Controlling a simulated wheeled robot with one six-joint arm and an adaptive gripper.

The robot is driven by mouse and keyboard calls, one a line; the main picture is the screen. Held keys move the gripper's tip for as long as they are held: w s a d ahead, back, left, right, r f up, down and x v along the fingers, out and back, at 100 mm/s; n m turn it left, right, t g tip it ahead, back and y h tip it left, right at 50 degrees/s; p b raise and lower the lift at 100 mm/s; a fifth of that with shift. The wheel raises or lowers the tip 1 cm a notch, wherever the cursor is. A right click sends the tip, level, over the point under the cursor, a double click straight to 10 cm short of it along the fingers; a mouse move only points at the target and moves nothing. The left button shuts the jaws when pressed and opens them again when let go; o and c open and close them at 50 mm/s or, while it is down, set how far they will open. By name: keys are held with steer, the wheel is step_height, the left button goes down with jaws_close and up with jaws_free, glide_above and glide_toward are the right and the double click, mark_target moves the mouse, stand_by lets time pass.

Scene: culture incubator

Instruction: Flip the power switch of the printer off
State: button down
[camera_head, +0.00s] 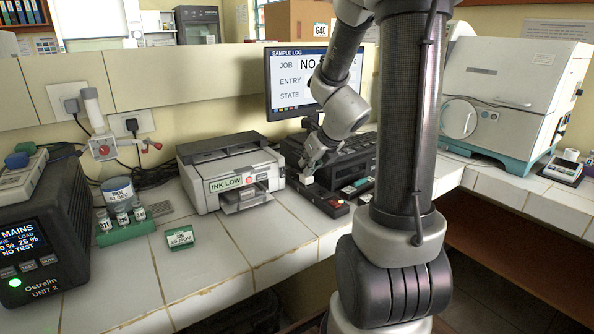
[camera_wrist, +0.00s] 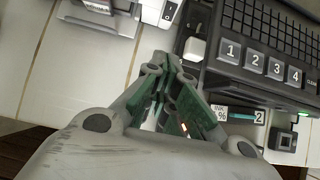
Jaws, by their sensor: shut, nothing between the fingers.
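The white-grey printer (camera_head: 232,178) stands on the tiled counter with a green-edged "INK LOW" label on its front. A corner of the printer (camera_wrist: 155,12) also shows at the top of the wrist view. I cannot make out for certain which part is the printer's power switch. My gripper (camera_head: 306,178) is shut and empty, pointing down close above the dark box, right of the printer. In the wrist view my gripper (camera_wrist: 166,62) hides much of what lies below it.
A dark device with numbered keys (camera_wrist: 262,62) stands close beside my gripper, below the sample log monitor (camera_head: 300,80). The counter before the printer is clear.

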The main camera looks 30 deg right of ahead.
mark_target(283, 172)
steer(key=x, duration=1)
steer(key=shift+f, duration=0.1)
steer(key=w, duration=0.2)
steer(key=shift+w+a+f, duration=0.1)
steer(key=shift+w+a, duration=0.1)
steer(key=shift+w, duration=0.8)
steer(key=shift+f, duration=0.1)
